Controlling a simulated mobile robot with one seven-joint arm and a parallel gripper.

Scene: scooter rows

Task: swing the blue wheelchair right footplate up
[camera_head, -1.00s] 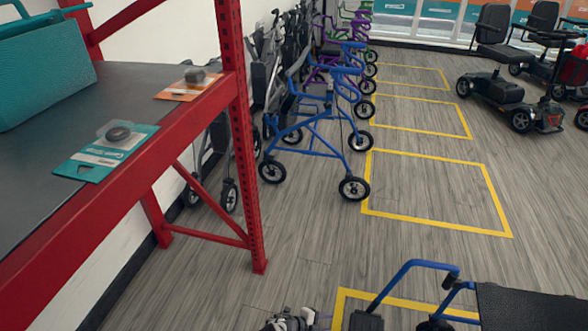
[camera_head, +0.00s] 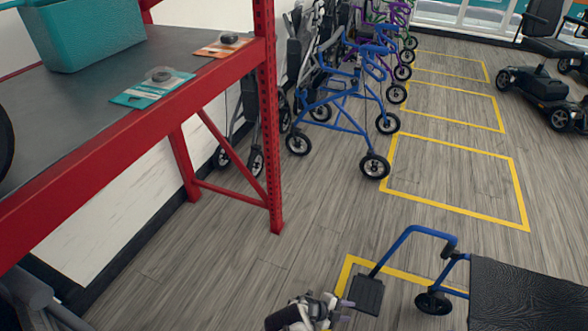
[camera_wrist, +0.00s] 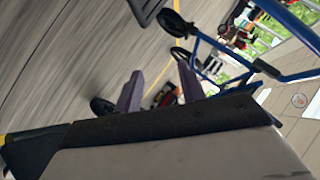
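The blue wheelchair (camera_head: 417,231) stands at the lower right in the head view, with a blue tube frame and a dark seat. One black footplate (camera_head: 366,293) shows at its front, lying roughly flat and low; I take it to be the right one. A dark plate edge at the top of the wrist view (camera_wrist: 146,10) looks like this footplate. My gripper (camera_head: 328,306) is just left of and nearer than the footplate in the head view, apparently apart from it. In the wrist view its two purple fingers (camera_wrist: 160,88) stand apart with nothing held between them.
A red shelf rack (camera_head: 268,120) stands at the left, holding a teal bin (camera_head: 85,35) and small packages. A blue rollator (camera_head: 340,125) stands behind it in a row of walkers. Yellow floor boxes (camera_head: 455,180) and scooters (camera_head: 545,95) are at the right. Grey floor between is clear.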

